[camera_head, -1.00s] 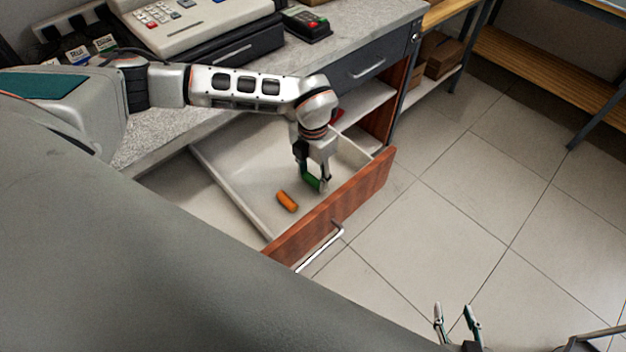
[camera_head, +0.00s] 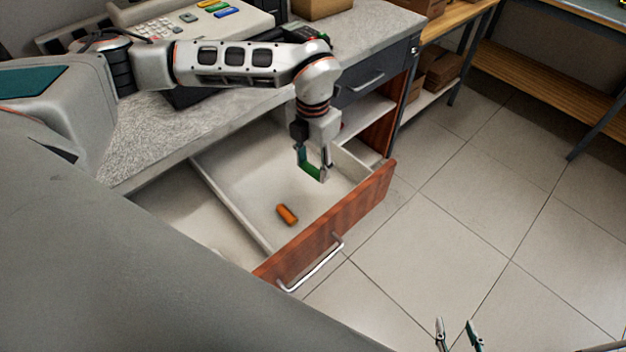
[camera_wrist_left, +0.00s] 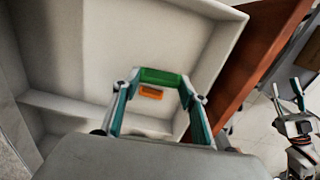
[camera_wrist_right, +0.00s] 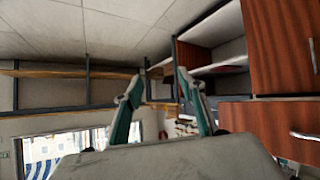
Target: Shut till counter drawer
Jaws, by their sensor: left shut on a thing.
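The till counter drawer (camera_head: 335,222) stands pulled out, with a reddish wood front and a metal bar handle (camera_head: 312,268). An orange cylindrical piece (camera_head: 287,214) lies on its pale floor; it also shows in the left wrist view (camera_wrist_left: 151,92). My left gripper (camera_head: 313,168) is above the drawer, just inside its front, shut on a green piece (camera_wrist_left: 162,76) held between the fingertips. My right gripper (camera_head: 457,330) is low over the floor, right of the drawer front. Its fingers are apart with nothing between them in the right wrist view (camera_wrist_right: 165,95).
The speckled counter top (camera_head: 165,130) carries a cash register (camera_head: 205,22) and a box (camera_head: 320,8). A shut upper drawer (camera_head: 365,80) and an open shelf are beside the pulled-out drawer. Shelving with boxes stands behind. The tiled floor (camera_head: 470,230) at right is clear.

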